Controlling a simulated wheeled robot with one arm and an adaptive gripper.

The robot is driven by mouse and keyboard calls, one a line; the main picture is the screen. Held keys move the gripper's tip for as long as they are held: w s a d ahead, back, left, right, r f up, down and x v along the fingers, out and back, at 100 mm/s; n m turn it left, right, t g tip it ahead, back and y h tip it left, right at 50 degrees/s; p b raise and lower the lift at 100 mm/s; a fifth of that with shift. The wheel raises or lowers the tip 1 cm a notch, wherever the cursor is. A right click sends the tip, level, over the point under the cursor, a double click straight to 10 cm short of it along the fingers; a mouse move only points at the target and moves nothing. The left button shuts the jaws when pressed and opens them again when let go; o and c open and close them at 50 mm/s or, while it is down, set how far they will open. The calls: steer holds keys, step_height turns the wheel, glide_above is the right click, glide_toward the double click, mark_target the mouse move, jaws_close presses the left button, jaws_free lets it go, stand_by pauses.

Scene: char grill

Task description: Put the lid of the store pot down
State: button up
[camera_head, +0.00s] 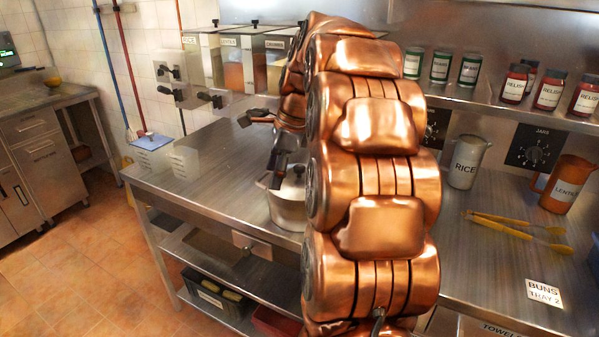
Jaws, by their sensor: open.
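A steel pot (286,209) stands on the counter left of my copper arm. My gripper (283,168), dark and partly hidden by my arm, is open just above the lid, close to the knob. I cannot see whether the fingers touch it.
The steel counter (215,170) is clear left of the pot. Labelled dispensers (240,62) stand behind it. Right of my arm are a RICE jug (467,162), a LENTILS jug (566,186), yellow tongs (515,227) and a BUNS card (543,292). Jars (549,92) line the shelf.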

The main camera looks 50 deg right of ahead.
steer(key=d+r+m+t+p, duration=0.15)
steer(key=d+r+m, duration=0.25)
steer(key=d+m, duration=0.55)
steer(key=n+p, duration=0.2)
glide_above(300, 166)
steer(key=s, duration=0.3)
steer(key=shift+h, duration=0.4)
step_height(300, 166, down, 5)
steer(key=shift+w+r, duration=0.1)
steer(key=shift+r, duration=0.05)
steer(key=shift+w+d+p+x, duration=0.15)
steer(key=shift+p+x, duration=0.3)
steer(key=shift+x, duration=1.15)
steer(key=shift+w+d+p+x, duration=0.15)
steer(key=shift+p+x, duration=0.3)
steer(key=shift+x, duration=1.15)
jaws_close()
